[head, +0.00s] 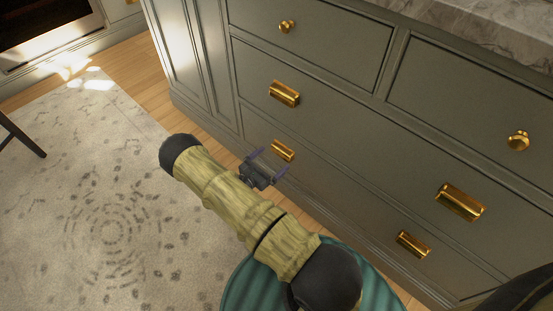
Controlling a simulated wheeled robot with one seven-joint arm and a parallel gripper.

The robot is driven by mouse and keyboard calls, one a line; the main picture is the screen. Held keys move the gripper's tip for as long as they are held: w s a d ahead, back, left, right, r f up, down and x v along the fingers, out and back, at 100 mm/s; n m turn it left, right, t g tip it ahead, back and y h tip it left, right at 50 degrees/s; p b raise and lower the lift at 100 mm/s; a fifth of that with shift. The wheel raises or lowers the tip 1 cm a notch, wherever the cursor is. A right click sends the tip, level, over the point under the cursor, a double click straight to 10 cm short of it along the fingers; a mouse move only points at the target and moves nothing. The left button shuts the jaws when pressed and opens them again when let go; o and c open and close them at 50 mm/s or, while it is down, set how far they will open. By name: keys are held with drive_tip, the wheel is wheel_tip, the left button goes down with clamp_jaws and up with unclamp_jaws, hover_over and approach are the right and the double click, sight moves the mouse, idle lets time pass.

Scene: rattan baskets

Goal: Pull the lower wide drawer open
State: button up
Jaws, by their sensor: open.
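The lower wide drawer (345,197) is the bottom grey-green front of the cabinet, and it looks shut. It has two brass cup pulls, a left one (283,150) and a right one (413,244). My gripper (269,163) is open, its two purple-tinted fingers pointing toward the cabinet near the left cup pull. In the picture the fingertips lie on either side of that pull's lower part. I cannot tell whether they touch it. My arm hides part of the floor and the drawer's lower edge.
Above is another wide drawer (360,142) with brass cup pulls, then two smaller drawers with round knobs (287,26). A stone countertop (500,30) tops the cabinet. A patterned rug (90,190) covers the floor at left. A dark leg (22,136) stands at the far left.

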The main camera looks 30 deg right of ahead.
sight(279, 154)
drive_tip(key=shift+b+x, duration=0.4)
drive_tip(key=shift+x, duration=1.25)
